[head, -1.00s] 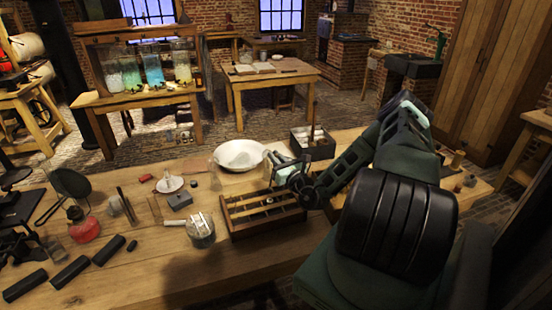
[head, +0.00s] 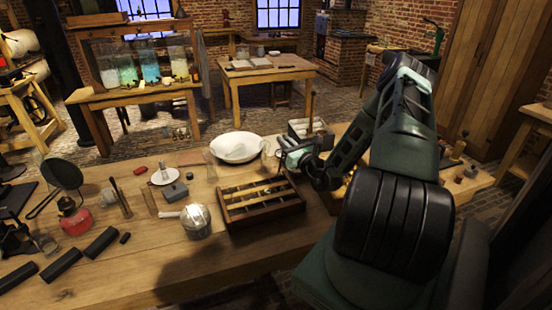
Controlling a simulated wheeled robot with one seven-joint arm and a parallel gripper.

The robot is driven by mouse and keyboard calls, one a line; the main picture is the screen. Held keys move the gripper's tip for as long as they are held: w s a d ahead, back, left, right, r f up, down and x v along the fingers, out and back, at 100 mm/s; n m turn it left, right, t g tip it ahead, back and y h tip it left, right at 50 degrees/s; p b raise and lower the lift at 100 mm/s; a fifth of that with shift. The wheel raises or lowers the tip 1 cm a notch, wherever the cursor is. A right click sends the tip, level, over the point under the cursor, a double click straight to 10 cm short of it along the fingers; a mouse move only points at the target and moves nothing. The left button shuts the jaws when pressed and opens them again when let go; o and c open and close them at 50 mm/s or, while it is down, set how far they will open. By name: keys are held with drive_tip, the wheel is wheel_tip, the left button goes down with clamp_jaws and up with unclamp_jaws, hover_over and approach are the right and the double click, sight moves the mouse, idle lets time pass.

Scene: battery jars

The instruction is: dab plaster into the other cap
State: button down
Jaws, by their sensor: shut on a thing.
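My gripper (head: 288,158) is above the back right of the bench, just behind the wooden rack and right of the white bowl. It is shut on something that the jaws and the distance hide. The slatted wooden rack (head: 233,218) has narrow compartments with small pieces in them. I cannot tell which of these are caps. The wide white bowl (head: 238,148) stands at the back of the bench. No plaster can be made out for certain.
A box with an upright rod (head: 312,133) stands close behind my gripper. A round jar (head: 196,222) stands left of the rack. The front of the bench is mostly clear.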

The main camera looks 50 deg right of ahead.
drive_tip(key=f+b, duration=0.1)
drive_tip(key=b, duration=0.1)
drive_tip(key=d+f+b, duration=0.1)
drive_tip(key=f+b, duration=0.1)
drive_tip(key=s+d+f+b, duration=0.1)
drive_tip(key=b, duration=0.1)
drive_tip(key=shift+s+f, duration=0.1)
drive_tip(key=shift+f, duration=0.1)
idle(0.4)
drive_tip(key=shift+f+b, duration=0.85)
drive_tip(key=shift+f, duration=0.8)
idle(2.1)
drive_tip(key=shift+r, duration=0.1)
idle(0.7)
wheel_tip(320, 180, up, 8)
drive_tip(key=p, duration=0.6)
drive_tip(key=shift+f, duration=0.25)
drive_tip(key=shift+s, duration=0.1)
idle(0.7)
